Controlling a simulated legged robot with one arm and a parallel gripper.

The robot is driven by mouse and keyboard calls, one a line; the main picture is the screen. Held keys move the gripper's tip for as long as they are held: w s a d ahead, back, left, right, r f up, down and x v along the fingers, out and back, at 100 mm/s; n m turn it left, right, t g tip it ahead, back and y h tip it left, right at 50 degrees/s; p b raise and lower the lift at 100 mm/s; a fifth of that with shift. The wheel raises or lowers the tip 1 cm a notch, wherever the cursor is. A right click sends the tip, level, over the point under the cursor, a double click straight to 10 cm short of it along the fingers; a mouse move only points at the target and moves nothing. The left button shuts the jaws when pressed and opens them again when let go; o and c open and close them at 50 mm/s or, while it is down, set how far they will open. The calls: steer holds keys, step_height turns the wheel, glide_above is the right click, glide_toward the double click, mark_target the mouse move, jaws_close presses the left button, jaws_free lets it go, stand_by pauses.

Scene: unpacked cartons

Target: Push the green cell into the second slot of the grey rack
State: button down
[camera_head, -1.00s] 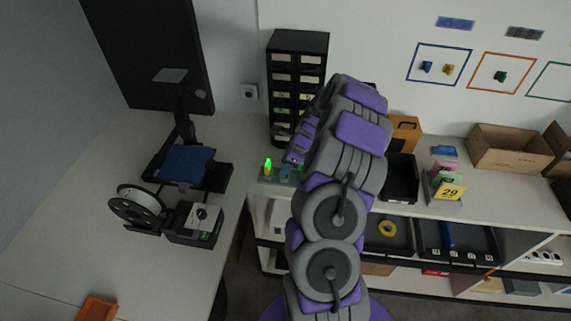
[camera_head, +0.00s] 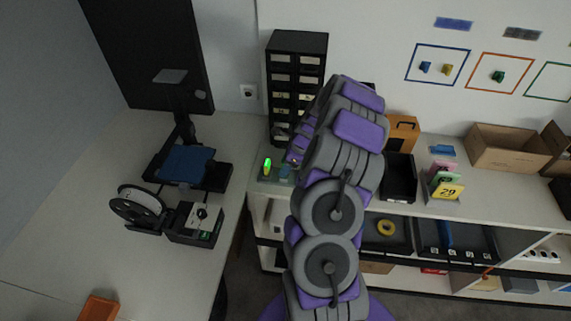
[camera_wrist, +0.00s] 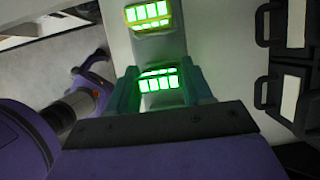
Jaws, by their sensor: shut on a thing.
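In the wrist view, the two teal fingers of my gripper (camera_wrist: 160,92) are closed on the green cell (camera_wrist: 158,80), whose face shows bright lit bars. The grey rack (camera_wrist: 158,46) lies just beyond the cell. A second lit panel with a yellow-green rim sits farther along the rack. How deep the held cell sits in a slot cannot be seen. In the head view, the rack (camera_head: 270,179) is on the shelf top with a bright green glow at its left. My arm hides most of my gripper there.
A black drawer cabinet (camera_head: 297,85) stands right behind the rack. A black tray (camera_head: 399,178) and a card holder with a yellow card (camera_head: 448,190) are to the right. A printer-like machine (camera_head: 187,165) is on the left table. Black drawer handles are close at right in the wrist view.

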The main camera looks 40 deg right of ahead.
steer(key=shift+f, duration=0.4)
steer(key=shift+c, duration=1.9)
jaws_free()
steer(key=p+v, duration=0.2)
steer(key=v, duration=1.5)
steer(key=shift+d, duration=0.1)
